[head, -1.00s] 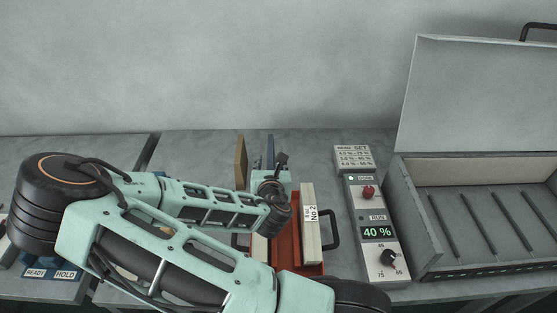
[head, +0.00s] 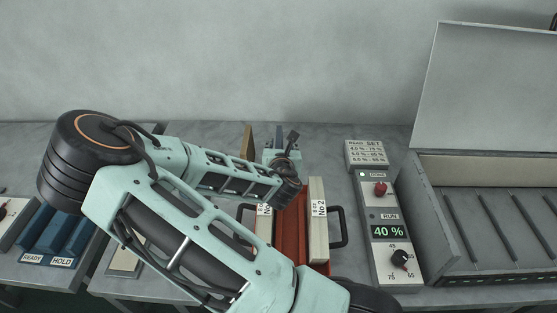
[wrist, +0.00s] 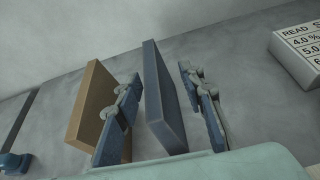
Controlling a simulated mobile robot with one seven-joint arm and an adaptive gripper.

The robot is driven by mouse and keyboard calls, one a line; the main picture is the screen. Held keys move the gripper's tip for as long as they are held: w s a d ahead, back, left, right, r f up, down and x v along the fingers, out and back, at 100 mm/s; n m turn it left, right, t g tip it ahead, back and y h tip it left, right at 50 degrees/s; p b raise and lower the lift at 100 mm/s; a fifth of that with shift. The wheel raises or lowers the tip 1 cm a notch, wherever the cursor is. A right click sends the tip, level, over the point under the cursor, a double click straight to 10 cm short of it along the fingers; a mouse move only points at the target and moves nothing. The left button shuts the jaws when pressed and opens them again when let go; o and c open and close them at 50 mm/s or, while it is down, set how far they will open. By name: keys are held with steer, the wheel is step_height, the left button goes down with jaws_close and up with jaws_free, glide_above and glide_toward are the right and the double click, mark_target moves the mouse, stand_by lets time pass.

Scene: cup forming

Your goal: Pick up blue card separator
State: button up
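The blue card separator (wrist: 166,98) is a thin blue-grey slab standing on edge on the grey bench in the wrist view. My gripper (wrist: 160,75) is open, with one finger on each side of the slab. A gap shows on both sides, so neither finger appears to touch it. In the head view only a small dark blue strip of the separator (head: 278,131) shows behind my wrist. My fingers are mostly hidden there.
A brown slab (wrist: 91,103) stands close outside my left finger in the wrist view. A red tray (head: 290,225) with cream blocks (head: 318,228) sits in front. A control panel (head: 383,225), a sign block (head: 367,154) and an open grey case (head: 440,225) stand right.

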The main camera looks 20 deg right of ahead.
mark_target(279, 139)
steer(key=shift+a+x, duration=0.15)
steer(key=shift+x, duration=1.15)
steer(key=shift+a+x, duration=0.15)
steer(key=shift+x, duration=1.2)
steer(key=shift+w+r, duration=0.1)
steer(key=shift+w, duration=0.05)
jaws_close()
